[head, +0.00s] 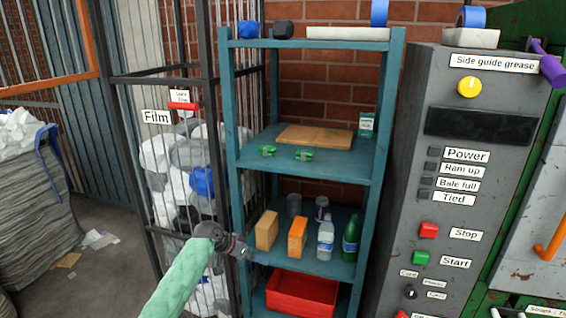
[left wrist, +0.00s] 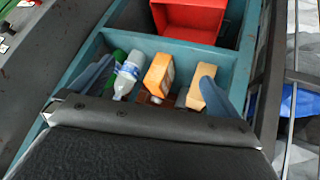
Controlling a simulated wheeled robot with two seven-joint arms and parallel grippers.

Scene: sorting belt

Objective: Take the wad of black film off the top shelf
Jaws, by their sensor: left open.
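The wad of black film (head: 283,29) sits on the top shelf (head: 290,44) of the teal rack, between a blue wad (head: 248,29) and a pale flat slab (head: 348,34). It is not seen in the left wrist view. My left gripper (head: 252,256) is far below it, in front of the lower shelf with cartons and bottles. In the left wrist view my left gripper (left wrist: 150,88) is open, its two fingers apart. An orange carton (left wrist: 159,74), a tan carton (left wrist: 197,93) and a clear bottle (left wrist: 128,75) show beyond and between the fingers. My right gripper is not in view.
A cardboard piece (head: 314,138) and green items lie on the middle shelf. A red bin (head: 301,292) sits at the bottom. The film cage (head: 156,180) stands left of the rack, the grey control panel (head: 470,170) right.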

